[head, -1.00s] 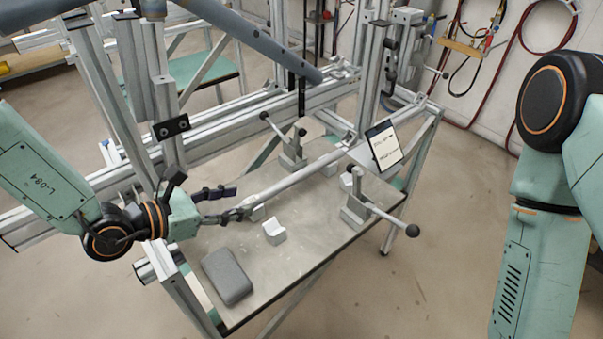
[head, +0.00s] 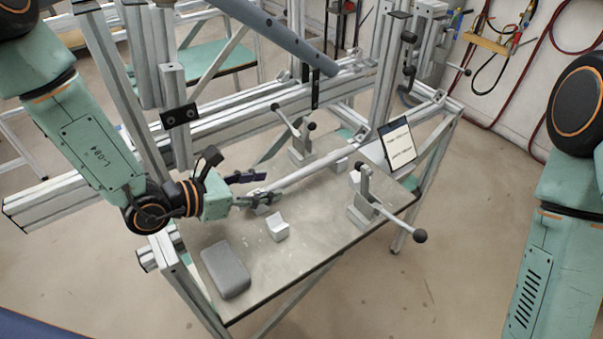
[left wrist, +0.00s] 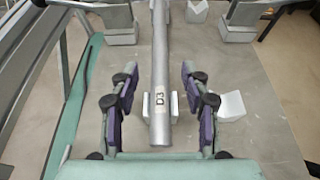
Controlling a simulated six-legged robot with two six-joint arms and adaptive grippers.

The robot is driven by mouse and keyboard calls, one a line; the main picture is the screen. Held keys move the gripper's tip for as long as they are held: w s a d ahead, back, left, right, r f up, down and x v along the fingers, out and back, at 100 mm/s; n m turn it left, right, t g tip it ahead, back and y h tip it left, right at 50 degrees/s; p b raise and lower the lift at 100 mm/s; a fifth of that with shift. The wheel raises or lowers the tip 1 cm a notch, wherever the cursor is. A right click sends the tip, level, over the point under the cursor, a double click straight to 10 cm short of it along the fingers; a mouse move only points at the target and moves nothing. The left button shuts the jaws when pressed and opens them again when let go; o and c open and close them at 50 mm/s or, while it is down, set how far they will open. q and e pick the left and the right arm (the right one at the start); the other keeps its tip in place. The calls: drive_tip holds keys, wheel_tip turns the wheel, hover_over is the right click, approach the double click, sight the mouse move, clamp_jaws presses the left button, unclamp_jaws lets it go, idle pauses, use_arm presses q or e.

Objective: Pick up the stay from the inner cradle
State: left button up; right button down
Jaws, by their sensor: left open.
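The stay (head: 310,172) is a long silver tube. It lies lengthwise above the grey bench top, its near end at white cradle blocks. In the left wrist view the stay (left wrist: 160,55) runs up the middle, with a "D3" label near its near end. A white cradle block (left wrist: 173,104) shows beneath it there. My left gripper (head: 257,188) is at the stay's near end. In the left wrist view its open fingers (left wrist: 159,75) stand on either side of the tube, with gaps between. My right gripper is out of view.
An empty white block (head: 278,230) and a grey case (head: 226,270) are on the bench top (head: 275,275). Toggle clamps with ball handles (head: 362,205) (head: 300,145) flank the stay. A tablet (head: 397,145) stands at the far end. Aluminium uprights rise beside my left arm.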

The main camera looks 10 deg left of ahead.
sight(279, 182)
use_arm(q)
drive_tip(key=shift+w+d+f, duration=0.15)
drive_tip(key=shift+w+d, duration=0.3)
drive_tip(key=shift+w, duration=0.15)
drive_tip(key=shift+x, duration=1.4)
drive_tip(key=shift+s+a, duration=0.1)
drive_tip(key=shift+c, duration=0.3)
drive_tip(key=shift+d, duration=0.25)
drive_tip(key=c, duration=0.6)
drive_tip(key=shift+a, duration=0.1)
drive_tip(key=c, duration=0.3)
clamp_jaws()
